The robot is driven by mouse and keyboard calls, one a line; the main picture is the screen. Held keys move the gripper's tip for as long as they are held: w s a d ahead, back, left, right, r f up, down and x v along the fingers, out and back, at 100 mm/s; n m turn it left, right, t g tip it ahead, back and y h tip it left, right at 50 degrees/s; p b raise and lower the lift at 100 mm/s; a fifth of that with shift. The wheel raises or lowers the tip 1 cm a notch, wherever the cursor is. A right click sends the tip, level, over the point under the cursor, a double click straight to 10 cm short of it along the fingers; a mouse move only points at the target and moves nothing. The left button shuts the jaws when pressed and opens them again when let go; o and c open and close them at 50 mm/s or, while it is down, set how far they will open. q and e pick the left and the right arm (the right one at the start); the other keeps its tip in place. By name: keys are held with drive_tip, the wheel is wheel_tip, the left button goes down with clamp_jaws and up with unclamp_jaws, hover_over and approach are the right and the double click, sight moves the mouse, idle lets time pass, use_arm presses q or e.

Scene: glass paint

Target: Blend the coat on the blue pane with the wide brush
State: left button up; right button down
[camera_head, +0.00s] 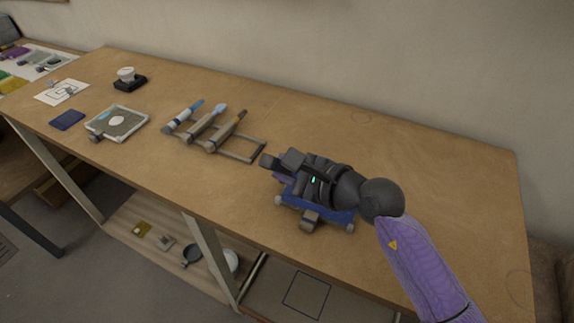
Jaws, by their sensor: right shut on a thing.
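The blue pane (337,216) lies in a holder with pale round corners on the bench, right of centre. My right gripper (283,162) is over the pane and its left edge, and hides much of it. The gripper is shut on what seems to be the wide brush, which is mostly hidden; a purplish part (283,173) shows below the fingers. I cannot tell whether bristles touch the glass. A grey block (310,220) sits at the holder's front edge. The coat cannot be made out. My left gripper is not in view.
A rack (240,155) with several brushes stands left of the pane; its right end is empty. Farther left are a framed plate (117,122), a dark blue pad (67,119), a white cup on a black base (127,78) and a patterned sheet (62,92). The bench's right end is clear.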

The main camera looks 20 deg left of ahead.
drive_tip(key=shift+f, duration=0.15)
drive_tip(key=shift+f, duration=0.25)
idle(0.4)
